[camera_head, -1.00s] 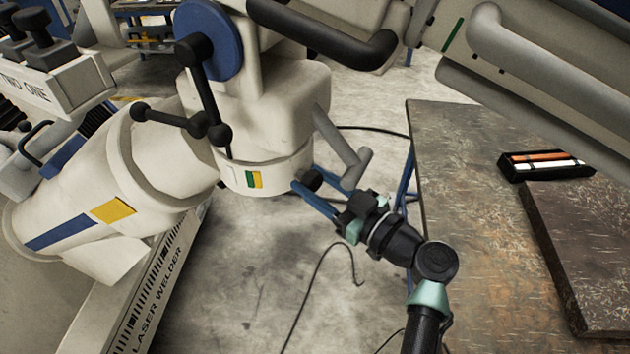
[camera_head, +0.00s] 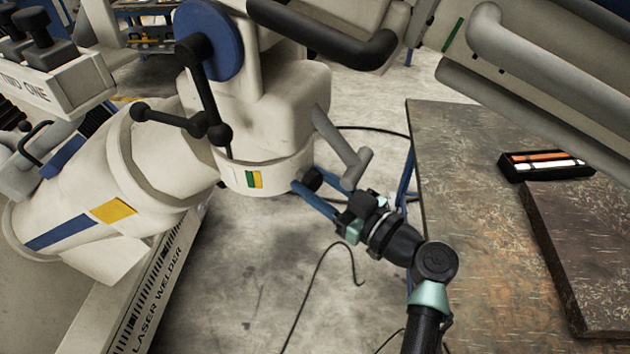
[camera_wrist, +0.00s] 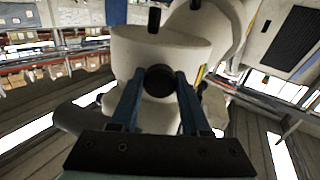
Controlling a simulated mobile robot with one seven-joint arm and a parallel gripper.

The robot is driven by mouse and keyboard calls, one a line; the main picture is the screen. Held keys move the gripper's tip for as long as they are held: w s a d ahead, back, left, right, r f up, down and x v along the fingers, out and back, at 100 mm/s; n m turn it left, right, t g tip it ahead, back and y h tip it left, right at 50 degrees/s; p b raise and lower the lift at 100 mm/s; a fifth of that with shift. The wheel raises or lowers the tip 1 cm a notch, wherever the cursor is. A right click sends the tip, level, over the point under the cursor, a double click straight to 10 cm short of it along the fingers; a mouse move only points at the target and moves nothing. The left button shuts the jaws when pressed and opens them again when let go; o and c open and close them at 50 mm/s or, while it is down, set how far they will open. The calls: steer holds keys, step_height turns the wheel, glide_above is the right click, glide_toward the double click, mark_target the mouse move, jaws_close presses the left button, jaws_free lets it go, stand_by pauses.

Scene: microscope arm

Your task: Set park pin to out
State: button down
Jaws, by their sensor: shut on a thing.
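The park pin appears as a round black knob (camera_head: 313,178) on the lower right side of the pale machine's collar (camera_head: 262,177). Its shaft is hidden, so I cannot tell its in or out position. My gripper (camera_head: 306,182) reaches it from the lower right, with blue fingers on either side of the knob. In the wrist view the black knob (camera_wrist: 160,82) sits centred between the two fingertips (camera_wrist: 160,76), and the fingers are shut on it. The collar carries a green and yellow mark just left of the knob.
A grey bent handle (camera_head: 345,150) hangs close above my gripper. A black lever with ball ends (camera_head: 200,122) is to the upper left. A worn table (camera_head: 460,150) with a small black tray (camera_head: 548,176) stands at right. Bare floor with a cable lies below.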

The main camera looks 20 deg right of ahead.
steer(key=shift+s+d+f+b, duration=0.25)
steer(key=shift+s+d+b, duration=0.25)
steer(key=shift+b, duration=0.6)
steer(key=shift+s+r, duration=0.2)
steer(key=shift+s, duration=0.2)
steer(key=shift+c, duration=1.8)
jaws_free()
steer(key=b+v, duration=0.4)
steer(key=v, duration=0.9)
steer(key=shift+w, duration=0.1)
